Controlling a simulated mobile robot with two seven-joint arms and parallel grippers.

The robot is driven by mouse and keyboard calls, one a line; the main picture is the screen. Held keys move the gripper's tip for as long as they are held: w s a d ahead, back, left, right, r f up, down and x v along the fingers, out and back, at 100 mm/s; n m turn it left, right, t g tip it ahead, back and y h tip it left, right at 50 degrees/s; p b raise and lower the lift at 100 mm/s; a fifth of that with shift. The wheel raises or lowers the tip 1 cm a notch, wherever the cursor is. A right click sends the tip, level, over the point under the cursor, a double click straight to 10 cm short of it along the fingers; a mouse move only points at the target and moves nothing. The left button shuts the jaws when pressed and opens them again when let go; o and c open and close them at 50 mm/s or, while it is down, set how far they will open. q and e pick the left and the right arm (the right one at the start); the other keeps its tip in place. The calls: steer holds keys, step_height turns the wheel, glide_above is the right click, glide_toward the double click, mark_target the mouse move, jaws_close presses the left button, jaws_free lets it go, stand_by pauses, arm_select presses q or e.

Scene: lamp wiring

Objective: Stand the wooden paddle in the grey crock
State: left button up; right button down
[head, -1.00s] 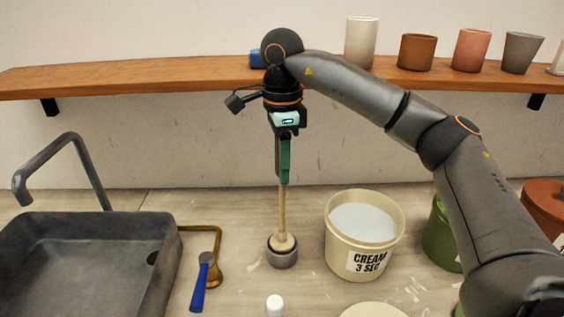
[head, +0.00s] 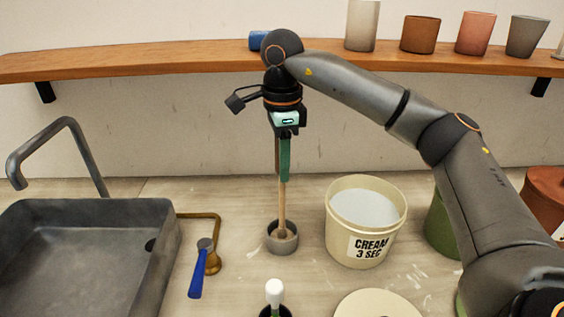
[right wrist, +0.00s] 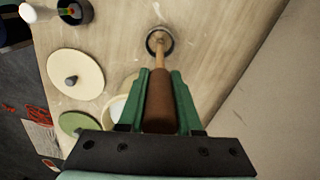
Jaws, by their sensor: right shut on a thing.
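The wooden paddle (head: 282,205) hangs almost upright, its pale shaft pointing down. My right gripper (head: 284,178) is shut on its brown handle, which shows between the green fingers in the right wrist view (right wrist: 158,105). The small grey crock (head: 282,247) stands on the counter straight below. The paddle's lower end shows within the crock's mouth; whether it touches the bottom I cannot tell. In the right wrist view the crock (right wrist: 150,48) rings the paddle's far end. My left gripper is not in view.
A cream bucket (head: 355,245) stands close right of the crock. Left are a blue-handled tool (head: 196,278), a brass fitting (head: 214,262) and the grey sink (head: 85,250). A white-capped bottle (head: 274,290) and pale lid (head: 378,306) are in front. A wooden shelf (head: 150,63) with cups runs behind.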

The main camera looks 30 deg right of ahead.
steer(key=shift+f+b, duration=0.3)
steer(key=shift+f, duration=0.25)
steer(key=c, duration=0.5)
jaws_free()
steer(key=shift+r, duration=0.4)
step_height(320, 180, up, 12)
steer(key=p, duration=0.3)
steer(key=shift+f, duration=0.15)
